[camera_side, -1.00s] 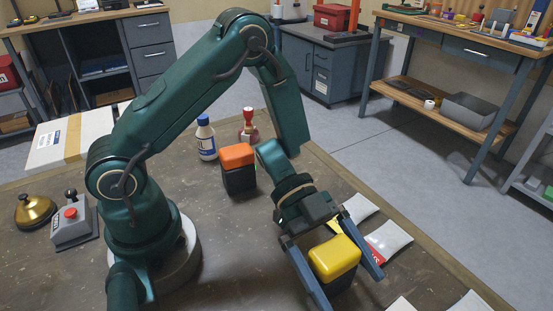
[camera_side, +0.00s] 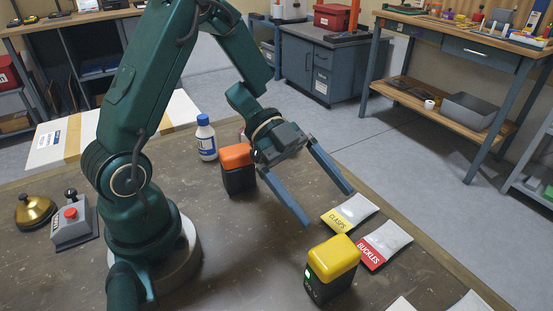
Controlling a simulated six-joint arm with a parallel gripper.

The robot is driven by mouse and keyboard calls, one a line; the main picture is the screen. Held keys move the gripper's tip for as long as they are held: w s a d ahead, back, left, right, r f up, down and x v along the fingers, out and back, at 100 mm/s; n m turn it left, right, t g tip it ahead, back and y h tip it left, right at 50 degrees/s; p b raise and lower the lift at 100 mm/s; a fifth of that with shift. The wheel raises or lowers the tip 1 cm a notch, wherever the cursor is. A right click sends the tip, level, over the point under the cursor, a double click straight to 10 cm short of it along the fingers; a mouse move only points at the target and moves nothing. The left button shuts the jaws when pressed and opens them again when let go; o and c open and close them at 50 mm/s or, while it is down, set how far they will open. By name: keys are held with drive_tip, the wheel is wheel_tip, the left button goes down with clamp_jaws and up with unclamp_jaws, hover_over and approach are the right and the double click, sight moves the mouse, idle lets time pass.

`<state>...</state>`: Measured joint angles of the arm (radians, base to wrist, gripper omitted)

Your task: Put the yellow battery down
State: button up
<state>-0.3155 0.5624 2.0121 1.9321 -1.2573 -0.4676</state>
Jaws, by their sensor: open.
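The yellow battery (camera_side: 333,260), a black block with a yellow top, stands upright on the brown table (camera_side: 215,260) at the lower right. A small green light shows on its left side. My gripper (camera_side: 330,207) is open and empty, above and behind the battery, with its two blue-grey fingers spread wide. The fingers are apart from the battery.
An orange-topped black battery (camera_side: 238,172) stands just left of my gripper. A white bottle (camera_side: 206,140) is behind it. Flat packets marked CLASPS (camera_side: 350,212) and BUCKLES (camera_side: 384,245) lie beside the yellow battery. A brass bell (camera_side: 35,211) and red-button box (camera_side: 73,222) are at left.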

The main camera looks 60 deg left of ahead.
drive_tip(key=w+a+r+n+t+y, duration=0.4)
drive_tip(key=w+r+t+y, duration=0.2)
drive_tip(key=w+t, duration=0.3)
drive_tip(key=a+r+n+t+y, duration=0.1)
drive_tip(key=a+r+n+y, duration=0.4)
drive_tip(key=a+n+y, duration=0.25)
drive_tip(key=s+d+f+n+g, duration=0.2)
drive_tip(key=s+n+g, duration=0.1)
drive_tip(key=s, duration=0.6)
drive_tip(key=s+d+f+n+g, duration=0.2)
drive_tip(key=s+d+n+g, duration=0.1)
drive_tip(key=s, duration=0.6)
drive_tip(key=shift+s+d+g+h, duration=0.15)
drive_tip(key=shift+s+g+h, duration=0.1)
drive_tip(key=shift+g+h, duration=0.2)
